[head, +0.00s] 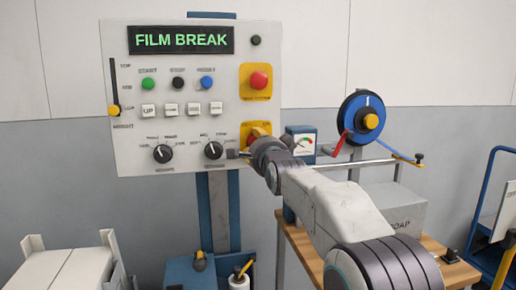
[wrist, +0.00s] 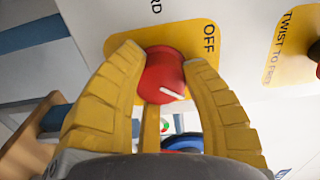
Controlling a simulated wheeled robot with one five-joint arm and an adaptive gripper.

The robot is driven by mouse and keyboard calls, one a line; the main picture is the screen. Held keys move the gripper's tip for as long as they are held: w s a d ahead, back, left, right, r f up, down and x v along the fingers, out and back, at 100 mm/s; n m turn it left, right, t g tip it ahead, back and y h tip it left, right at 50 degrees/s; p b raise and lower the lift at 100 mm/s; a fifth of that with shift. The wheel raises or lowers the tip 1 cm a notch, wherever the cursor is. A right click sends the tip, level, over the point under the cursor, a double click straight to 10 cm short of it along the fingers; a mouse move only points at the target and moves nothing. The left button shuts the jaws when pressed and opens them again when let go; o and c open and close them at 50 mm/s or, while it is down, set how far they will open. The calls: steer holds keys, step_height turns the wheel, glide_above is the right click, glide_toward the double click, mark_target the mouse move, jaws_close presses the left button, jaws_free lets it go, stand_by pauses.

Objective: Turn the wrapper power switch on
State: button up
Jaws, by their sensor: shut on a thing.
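The wrapper power switch is a red round knob (wrist: 162,76) with a white line, on a yellow plate (wrist: 122,42) marked OFF. In the wrist view the white line lies toward the lower right of the knob, below the OFF label. My gripper (wrist: 164,62) is shut on the knob, with one yellow finger on each side. In the head view my gripper (head: 257,141) is at the lower right of the control panel (head: 130,85). It hides most of the yellow plate (head: 250,127) and the knob there.
The panel's display (head: 181,40) reads FILM BREAK. A red button on a yellow plate (head: 259,80) sits above my gripper, and a black dial (head: 214,150) is close left. A gauge (head: 301,143) and a blue reel (head: 363,117) stand to the right.

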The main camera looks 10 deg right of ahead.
steer(key=shift+r+m, duration=0.2)
steer(key=shift+m, duration=0.4)
steer(key=o, duration=1.2)
steer(key=shift+w+f, duration=0.1)
steer(key=shift+f, duration=0.1)
steer(key=s, duration=1.2)
